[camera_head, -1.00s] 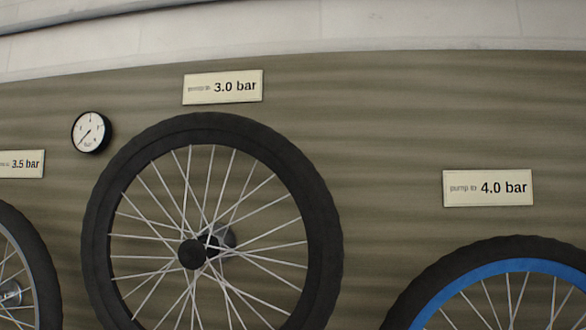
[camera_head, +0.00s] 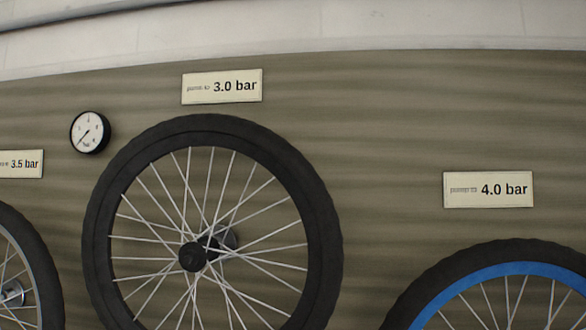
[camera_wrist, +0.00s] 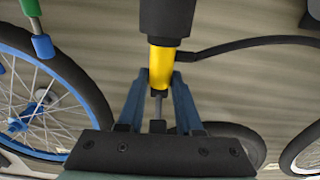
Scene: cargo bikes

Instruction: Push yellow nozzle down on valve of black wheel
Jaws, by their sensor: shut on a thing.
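The black wheel (camera_head: 212,128) with silver spokes hangs on the wall in the middle of the head view, its lower part cut off. My gripper (camera_wrist: 161,78) is in the wrist view only, its two blue fingers shut on the yellow nozzle (camera_wrist: 161,65). The nozzle has a thick black body at its upper end, and a black hose (camera_wrist: 225,44) runs off to the right. A thin grey stem shows between the fingers below the nozzle. A dark tyre (camera_wrist: 248,140) shows partly behind my gripper. I cannot make out the valve or whether the nozzle touches it.
A round gauge (camera_head: 90,132) and a "3.0 bar" sign (camera_head: 222,86) are near the black wheel. A blue-rimmed wheel (camera_head: 497,272) under a "4.0 bar" sign (camera_head: 488,189) also shows in the wrist view (camera_wrist: 40,125). A green thing with a blue end (camera_wrist: 42,46) is at upper left there.

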